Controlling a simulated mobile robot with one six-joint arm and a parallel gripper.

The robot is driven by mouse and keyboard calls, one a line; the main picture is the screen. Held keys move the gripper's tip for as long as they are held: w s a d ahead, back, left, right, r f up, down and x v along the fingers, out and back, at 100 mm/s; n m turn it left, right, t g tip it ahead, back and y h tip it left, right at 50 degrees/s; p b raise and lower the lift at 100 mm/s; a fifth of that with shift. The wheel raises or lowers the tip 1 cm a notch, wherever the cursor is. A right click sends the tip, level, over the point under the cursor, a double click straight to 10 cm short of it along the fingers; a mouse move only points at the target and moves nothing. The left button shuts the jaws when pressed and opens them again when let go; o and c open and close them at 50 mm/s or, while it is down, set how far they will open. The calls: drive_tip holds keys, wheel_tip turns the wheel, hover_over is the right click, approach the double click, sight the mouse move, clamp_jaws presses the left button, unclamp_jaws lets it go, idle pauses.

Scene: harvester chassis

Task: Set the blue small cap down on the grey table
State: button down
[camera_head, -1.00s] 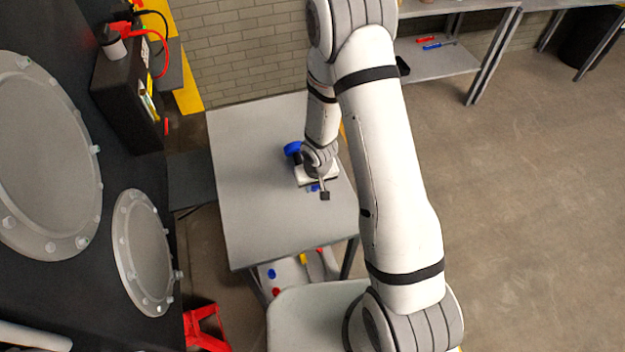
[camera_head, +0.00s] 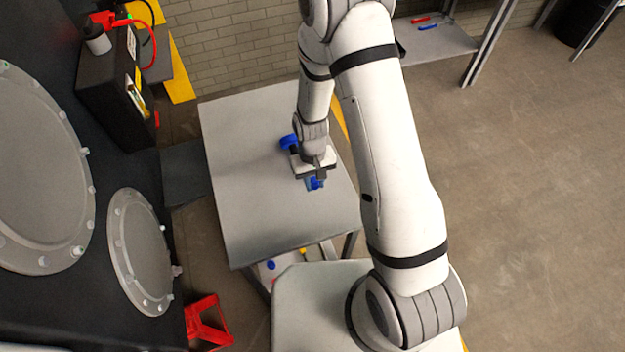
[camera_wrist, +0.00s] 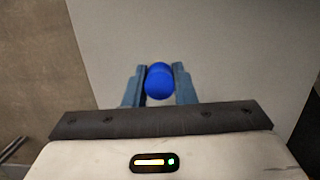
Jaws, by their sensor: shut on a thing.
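The blue small cap (camera_wrist: 158,82) sits between the two fingers of my gripper (camera_wrist: 159,88) in the wrist view, and the gripper is shut on it. In the head view the cap (camera_head: 315,184) shows as a small blue spot at the fingertips of my gripper (camera_head: 314,181). The grey table (camera_head: 245,190) lies beneath, and the gripper is over its right part. I cannot tell whether the cap touches the tabletop.
A larger blue thing (camera_head: 289,142) shows beside my wrist, partly hidden. The left part of the tabletop is clear. A dark machine with round grey covers (camera_head: 140,250) stands at left. A red stand (camera_head: 206,322) is on the floor.

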sight(315, 200)
wheel_tip(315, 200, down, 6)
drive_tip(key=b, duration=0.5)
drive_tip(key=shift+w+b, duration=0.1)
drive_tip(key=shift+b, duration=0.2)
drive_tip(key=shift+f+b, duration=0.45)
drive_tip(key=shift+f, duration=0.1)
drive_tip(key=shift+f, duration=0.15)
